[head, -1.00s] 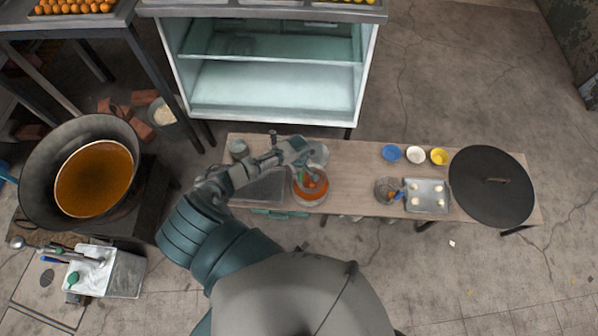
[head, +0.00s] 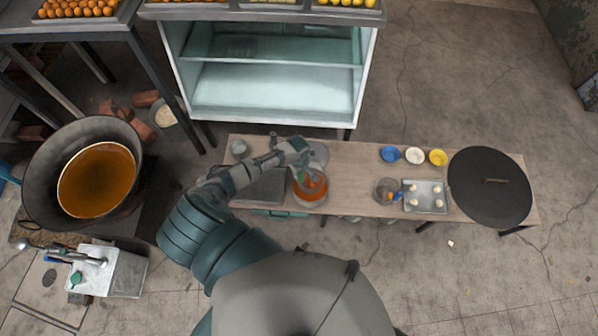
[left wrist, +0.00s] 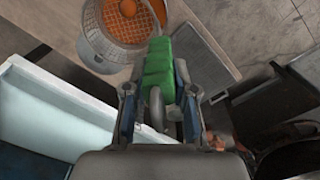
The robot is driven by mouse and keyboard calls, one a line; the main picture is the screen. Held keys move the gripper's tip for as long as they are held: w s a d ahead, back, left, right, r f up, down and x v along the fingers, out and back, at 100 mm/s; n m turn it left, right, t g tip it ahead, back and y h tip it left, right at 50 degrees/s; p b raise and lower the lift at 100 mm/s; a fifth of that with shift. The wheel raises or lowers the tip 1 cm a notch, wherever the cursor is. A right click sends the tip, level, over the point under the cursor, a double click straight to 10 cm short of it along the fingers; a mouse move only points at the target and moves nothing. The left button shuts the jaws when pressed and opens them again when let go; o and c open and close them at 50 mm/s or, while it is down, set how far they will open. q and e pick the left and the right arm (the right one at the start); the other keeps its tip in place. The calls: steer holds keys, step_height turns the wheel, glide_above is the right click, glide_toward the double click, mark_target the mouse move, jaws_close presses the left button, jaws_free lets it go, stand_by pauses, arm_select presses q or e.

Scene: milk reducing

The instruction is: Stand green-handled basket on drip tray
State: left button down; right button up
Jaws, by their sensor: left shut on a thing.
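My left gripper (left wrist: 155,105) is shut on the green handle (left wrist: 158,70) of the basket in the left wrist view. The basket's mesh (left wrist: 128,18) shows orange at the top of that view, at the mouth of a grey pot (left wrist: 92,48). I cannot tell whether it is inside the pot or just above it. In the head view my left gripper (head: 303,158) is over the far side of the pot with orange contents (head: 311,196). The grey drip tray (head: 262,188) lies on the bench left of the pot, partly under my arm. My right gripper is out of view.
The wooden bench (head: 350,170) is clear right of the pot. Further right are small bowls (head: 415,156), a glass container (head: 385,190), a tray with white pieces (head: 426,197) and a black lid (head: 490,187). A large pan (head: 40,165) stands at left, a glass-shelved cabinet (head: 275,90) behind.

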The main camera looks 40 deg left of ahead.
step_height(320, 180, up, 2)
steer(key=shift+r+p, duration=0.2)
steer(key=shift+p, duration=0.55)
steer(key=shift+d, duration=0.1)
